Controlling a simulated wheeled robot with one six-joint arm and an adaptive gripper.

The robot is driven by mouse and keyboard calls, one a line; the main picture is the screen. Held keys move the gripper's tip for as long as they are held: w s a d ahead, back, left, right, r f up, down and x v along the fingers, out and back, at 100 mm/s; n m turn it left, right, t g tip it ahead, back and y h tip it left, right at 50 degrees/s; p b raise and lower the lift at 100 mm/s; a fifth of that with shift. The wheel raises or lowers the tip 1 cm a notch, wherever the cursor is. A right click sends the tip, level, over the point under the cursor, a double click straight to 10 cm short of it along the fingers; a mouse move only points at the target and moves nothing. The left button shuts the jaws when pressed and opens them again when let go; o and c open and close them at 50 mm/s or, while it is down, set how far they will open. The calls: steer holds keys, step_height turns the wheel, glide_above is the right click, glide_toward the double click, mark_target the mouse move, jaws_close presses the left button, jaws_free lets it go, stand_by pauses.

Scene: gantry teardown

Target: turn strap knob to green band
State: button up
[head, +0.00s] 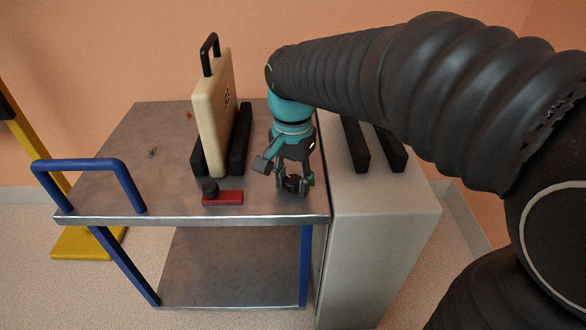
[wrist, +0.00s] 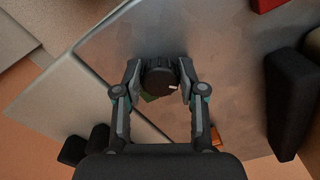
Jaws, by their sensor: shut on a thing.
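The strap knob (wrist: 158,82) is a dark, ribbed round knob with a small white mark on its right side in the wrist view. It also shows near the cart's front right corner in the head view (head: 292,184). My gripper (wrist: 158,76) is shut on the knob, one finger on each side. It points down from above in the head view (head: 291,182). The rest of what lies under the knob is hidden.
On the metal cart (head: 130,190), a red block (head: 228,198) with a black knob (head: 210,188) lies left of my gripper. A cream panel (head: 214,115) stands between black rails behind. A grey cabinet (head: 375,240) with two black bars adjoins the cart's right side.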

steer(key=m+p, duration=0.1)
steer(key=m, duration=0.4)
steer(key=shift+a+m, duration=0.1)
steer(key=shift+m, duration=0.2)
steer(key=m+p, duration=0.1)
steer(key=m, duration=0.4)
steer(key=shift+w, duration=0.15)
steer(key=m, duration=0.5)
steer(key=shift+w+m, duration=0.1)
steer(key=shift+m, duration=2.5)
steer(key=o, duration=1.1)
steer(key=shift+w, duration=0.1)
steer(key=shift+o, duration=0.2)
